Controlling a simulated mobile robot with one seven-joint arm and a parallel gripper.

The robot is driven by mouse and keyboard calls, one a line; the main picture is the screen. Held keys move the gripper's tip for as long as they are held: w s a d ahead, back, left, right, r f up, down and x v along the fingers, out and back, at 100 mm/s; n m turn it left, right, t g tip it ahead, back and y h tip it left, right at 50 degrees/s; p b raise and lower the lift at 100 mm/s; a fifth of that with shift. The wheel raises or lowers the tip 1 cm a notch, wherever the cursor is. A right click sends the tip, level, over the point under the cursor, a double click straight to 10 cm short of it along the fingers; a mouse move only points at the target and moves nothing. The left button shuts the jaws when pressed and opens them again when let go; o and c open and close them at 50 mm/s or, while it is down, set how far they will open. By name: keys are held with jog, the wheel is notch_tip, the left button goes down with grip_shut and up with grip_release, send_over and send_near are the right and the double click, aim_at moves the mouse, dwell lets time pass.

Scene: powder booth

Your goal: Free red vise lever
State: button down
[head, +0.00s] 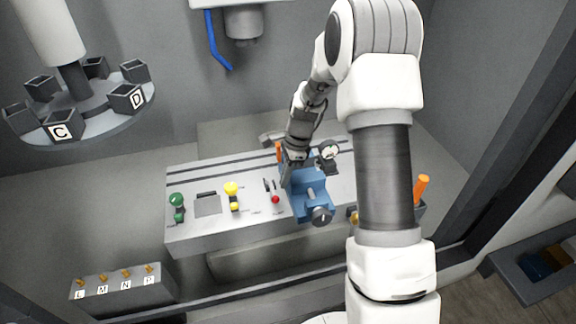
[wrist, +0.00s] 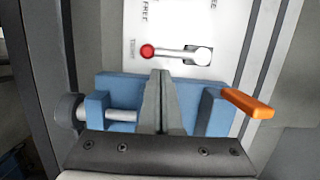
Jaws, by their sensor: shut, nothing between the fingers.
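The red vise lever (head: 275,198) sits on the grey bench just left of the blue vise (head: 312,196). In the wrist view its red ball (wrist: 148,51) lies beside a label that seems to read TIGHT, with a FREE label farther up the panel. Its arm runs right to a white round pivot. My gripper (head: 288,183) is shut and empty, its fingers pointing down over the vise. In the wrist view the closed fingertips (wrist: 161,75) are in front of the blue vise body (wrist: 125,82), apart in the picture from the red ball.
An orange handle (wrist: 248,103) sticks out beside the vise. A round dial gauge (head: 329,152) stands behind the vise. Yellow (head: 232,188) and green (head: 177,200) knobs stand farther left on the bench. A carousel with lettered cups (head: 82,120) hangs upper left.

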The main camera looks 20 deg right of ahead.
aim_at(275, 194)
jog(key=shift+x, duration=1.45)
jog(key=shift+s+a+m, duration=0.15)
jog(key=shift+a+m, duration=0.2)
jog(key=shift+m, duration=0.35)
jog(key=shift+s+a+m+t, duration=0.1)
jog(key=shift+a+m+t, duration=0.2)
jog(key=shift+a+m, duration=0.25)
jog(key=a+m, duration=0.1)
jog(key=m, duration=0.2)
jog(key=shift+a+m+t, duration=0.25)
jog(key=shift+a+t, duration=0.1)
jog(key=shift+t, duration=0.05)
jog(key=shift+a, duration=0.3)
jog(key=shift+r, duration=0.1)
